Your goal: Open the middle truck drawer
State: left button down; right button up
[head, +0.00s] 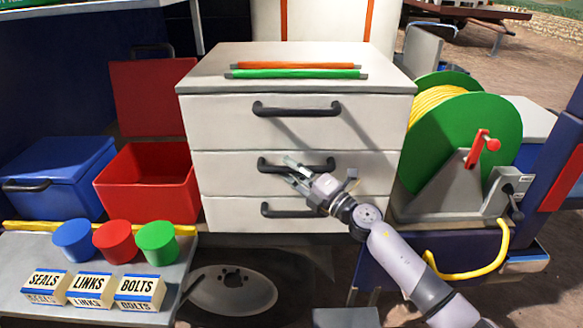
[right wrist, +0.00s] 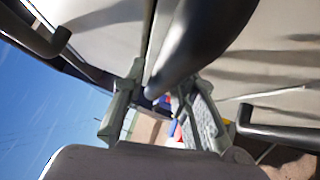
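The white truck drawer unit (head: 300,130) has three drawers stacked, all looking closed. The middle drawer (head: 225,172) has a dark bar handle (head: 270,164). My right gripper (head: 291,172) is at this handle, reaching in from the lower right and covering part of it. In the right wrist view the two fingers (right wrist: 160,110) are spread apart, with a dark handle bar (right wrist: 195,40) reaching between or just beyond them. I cannot tell whether either finger touches it. My left gripper is not in view.
The top handle (head: 297,109) and bottom handle (head: 280,211) lie close above and below. Orange and green rods (head: 297,74) lie on top of the unit. A red bin (head: 148,180) stands left, a green hose reel (head: 480,125) right. Cups and labelled blocks sit at lower left.

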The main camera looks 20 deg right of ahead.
jog(key=shift+c, duration=0.3)
grip_shut()
dwell(0.6)
